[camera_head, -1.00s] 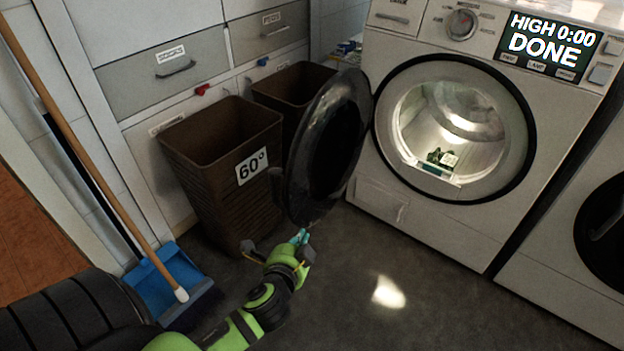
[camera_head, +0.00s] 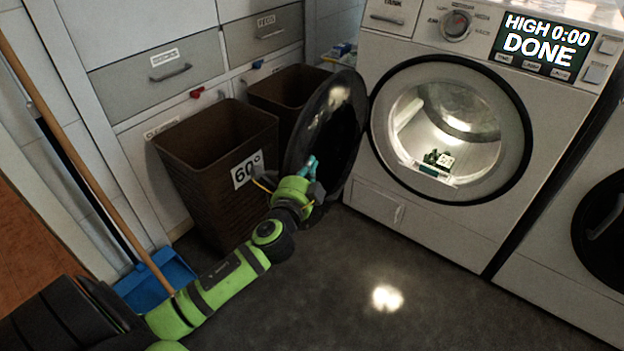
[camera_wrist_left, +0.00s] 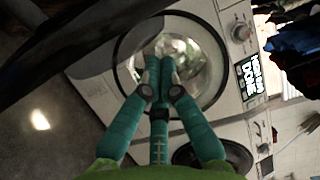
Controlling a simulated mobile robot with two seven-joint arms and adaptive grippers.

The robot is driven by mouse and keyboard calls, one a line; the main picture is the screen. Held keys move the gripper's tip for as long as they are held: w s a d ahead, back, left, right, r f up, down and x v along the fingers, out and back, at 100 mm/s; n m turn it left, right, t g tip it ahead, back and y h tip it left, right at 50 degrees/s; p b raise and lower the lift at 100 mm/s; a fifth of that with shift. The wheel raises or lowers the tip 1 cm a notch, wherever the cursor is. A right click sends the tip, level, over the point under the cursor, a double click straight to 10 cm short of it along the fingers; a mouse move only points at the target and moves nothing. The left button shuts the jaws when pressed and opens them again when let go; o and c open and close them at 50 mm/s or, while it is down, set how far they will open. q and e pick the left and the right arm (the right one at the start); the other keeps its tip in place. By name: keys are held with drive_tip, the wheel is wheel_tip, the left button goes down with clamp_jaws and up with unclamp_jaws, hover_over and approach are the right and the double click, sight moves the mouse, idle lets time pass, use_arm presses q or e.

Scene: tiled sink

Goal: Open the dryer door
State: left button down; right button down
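The dryer (camera_head: 415,215) stands at the right with its round opening uncovered; its drum (camera_head: 445,125) is lit. The dark round door (camera_head: 338,140) is swung out to the left, far from the opening. My left gripper (camera_head: 311,166) is in front of the door, its teal fingertips overlapping the door in view; whether they touch it is unclear. In the left wrist view the fingers (camera_wrist_left: 159,68) are closed together with nothing seen between them, pointing toward the drum (camera_wrist_left: 183,52). A dark curved part, probably the door (camera_wrist_left: 75,45), crosses the upper left there. My right gripper is out of view.
A brown bin marked 60° (camera_head: 215,165) stands left of the door, with a second bin (camera_head: 285,92) behind it. A broom (camera_head: 85,160) and blue dustpan (camera_head: 155,280) are at the left. A second machine (camera_head: 570,250) stands at right. The floor in front is clear.

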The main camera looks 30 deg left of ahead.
use_arm(q)
drive_tip(key=shift+a, duration=1.05)
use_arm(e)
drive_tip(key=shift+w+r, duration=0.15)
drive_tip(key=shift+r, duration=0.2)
use_arm(q)
drive_tip(key=shift+s, duration=0.1)
